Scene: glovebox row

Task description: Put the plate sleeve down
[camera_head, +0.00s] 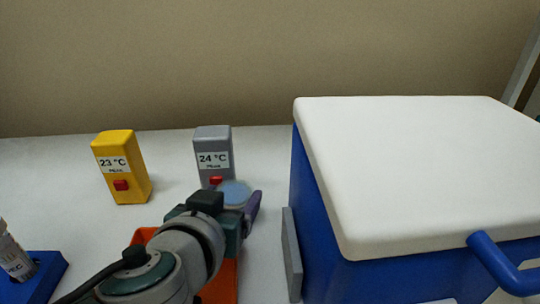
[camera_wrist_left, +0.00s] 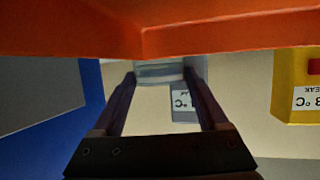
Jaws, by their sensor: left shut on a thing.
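The plate sleeve (camera_head: 235,188) looks like a short round stack with a pale blue top. In the left wrist view the sleeve (camera_wrist_left: 158,72) sits between the tips of the two dark purple fingers, partly cut off by an orange thing. My left gripper (camera_head: 238,199) is shut on it, in front of the grey box. In the left wrist view the gripper (camera_wrist_left: 163,78) points away from the camera. The arm hides the sleeve's lower part, so I cannot tell whether it touches the bench. My right gripper is not in view.
An orange bin-like thing (camera_head: 226,284) lies under my left arm. A grey 24 °C box (camera_head: 213,143) and yellow 23 °C box (camera_head: 118,150) stand behind. A blue cooler with a white lid (camera_head: 415,170) stands right. A blue rack (camera_head: 42,284) holds a tube, left.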

